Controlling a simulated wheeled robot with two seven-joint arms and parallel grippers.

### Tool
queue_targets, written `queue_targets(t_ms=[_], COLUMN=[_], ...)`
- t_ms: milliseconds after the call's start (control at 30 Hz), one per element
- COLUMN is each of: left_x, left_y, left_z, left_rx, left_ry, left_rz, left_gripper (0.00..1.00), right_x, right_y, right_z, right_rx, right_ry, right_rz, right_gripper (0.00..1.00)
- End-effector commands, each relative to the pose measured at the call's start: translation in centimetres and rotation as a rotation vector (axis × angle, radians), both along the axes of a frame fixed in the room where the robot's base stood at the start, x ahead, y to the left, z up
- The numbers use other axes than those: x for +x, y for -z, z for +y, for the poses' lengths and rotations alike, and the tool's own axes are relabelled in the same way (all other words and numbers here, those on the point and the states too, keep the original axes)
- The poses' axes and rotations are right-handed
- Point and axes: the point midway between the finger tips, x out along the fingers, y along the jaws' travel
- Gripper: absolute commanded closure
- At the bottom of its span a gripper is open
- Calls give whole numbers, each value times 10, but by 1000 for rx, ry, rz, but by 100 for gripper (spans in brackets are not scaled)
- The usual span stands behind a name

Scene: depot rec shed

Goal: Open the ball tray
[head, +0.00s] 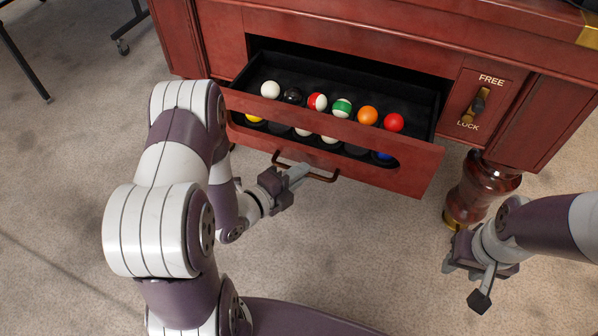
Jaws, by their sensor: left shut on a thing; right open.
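The ball tray (405,167) is a red-brown wooden drawer with a black lining, pulled out from the front of the table. Several balls sit in it: a white ball (270,90), a black one, striped ones, an orange ball (367,116) and a red ball (393,122). More balls show through the slot in its front. My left gripper (296,174) is shut on the dark bar handle (322,178) below the tray front. My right gripper (478,285) is open and empty at the lower right, apart from the tray.
The table (350,35) spans the top. A lever switch (479,103) marked FREE and LOCK sits right of the tray, above a turned table leg (478,187). The carpet (350,250) in front is clear.

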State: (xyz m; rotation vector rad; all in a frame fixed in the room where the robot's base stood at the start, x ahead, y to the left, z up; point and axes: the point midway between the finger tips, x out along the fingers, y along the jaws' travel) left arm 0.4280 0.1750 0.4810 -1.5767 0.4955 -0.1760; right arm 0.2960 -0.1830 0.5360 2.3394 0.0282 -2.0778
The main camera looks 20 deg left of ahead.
Motion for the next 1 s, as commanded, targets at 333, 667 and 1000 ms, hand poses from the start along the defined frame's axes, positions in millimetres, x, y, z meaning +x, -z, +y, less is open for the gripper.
queue_targets(t_ms=[333,667,1000], left_x=[0,-42,-104], left_y=[0,-14,-24], left_z=[0,23,50], left_rx=[0,-2,0], left_ry=[-1,-13,-7], left_rz=[0,4,1], left_gripper=[63,63,63], right_x=[0,0,0], right_y=[0,-23,-43], right_z=[0,0,0], right_rx=[0,0,0], right_ry=[0,0,0], right_rz=[0,0,0], right_gripper=[57,57,57])
